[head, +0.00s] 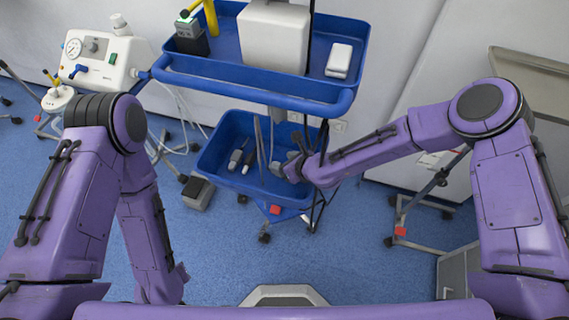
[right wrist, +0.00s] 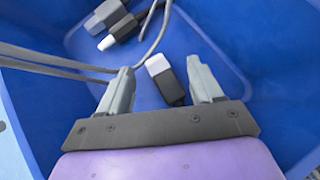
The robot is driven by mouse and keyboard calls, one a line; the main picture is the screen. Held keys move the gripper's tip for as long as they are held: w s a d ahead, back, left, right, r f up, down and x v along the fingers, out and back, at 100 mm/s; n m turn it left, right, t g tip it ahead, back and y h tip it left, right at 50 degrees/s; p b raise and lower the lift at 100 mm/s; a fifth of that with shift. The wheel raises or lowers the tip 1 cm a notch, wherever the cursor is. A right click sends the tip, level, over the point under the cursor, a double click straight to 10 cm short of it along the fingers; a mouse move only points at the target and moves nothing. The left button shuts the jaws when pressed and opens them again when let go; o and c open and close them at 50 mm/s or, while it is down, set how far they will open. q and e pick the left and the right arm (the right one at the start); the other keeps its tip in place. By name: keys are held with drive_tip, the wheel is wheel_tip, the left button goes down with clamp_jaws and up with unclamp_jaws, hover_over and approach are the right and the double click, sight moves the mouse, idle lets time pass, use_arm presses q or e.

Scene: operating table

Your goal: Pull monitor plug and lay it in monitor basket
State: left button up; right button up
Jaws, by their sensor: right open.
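The blue basket (head: 218,172) hangs low on the cart, and its inside fills the right wrist view (right wrist: 265,35). My right gripper (head: 291,165) reaches into its right side. In the right wrist view the open fingers (right wrist: 159,64) stand on either side of a black plug with a white end (right wrist: 172,86), apart from it. That plug appears to lie on the basket floor. Two more dark plugs with pale ends, one (right wrist: 104,16) and another (right wrist: 120,33), lie farther in. My left gripper is out of view. The wall socket end of any cord is not clear.
Grey cords (right wrist: 50,62) cross the basket's left side. Above it is the cart's blue upper tray (head: 215,68) with a white box (head: 274,38) and a small white device (head: 339,60). A grey pedal-like box (head: 198,192) stands on the floor at left.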

wheel_tip(320, 180, up, 3)
drive_tip(key=shift+w+f, duration=0.1)
drive_tip(key=shift+f, duration=0.1)
drive_tip(key=s+r, duration=1)
drive_tip(key=s, duration=0.4)
drive_tip(key=shift+r+b, duration=0.2)
drive_tip(key=shift+b, duration=0.15)
drive_tip(key=shift+s+a, duration=0.1)
drive_tip(key=shift+s, duration=0.05)
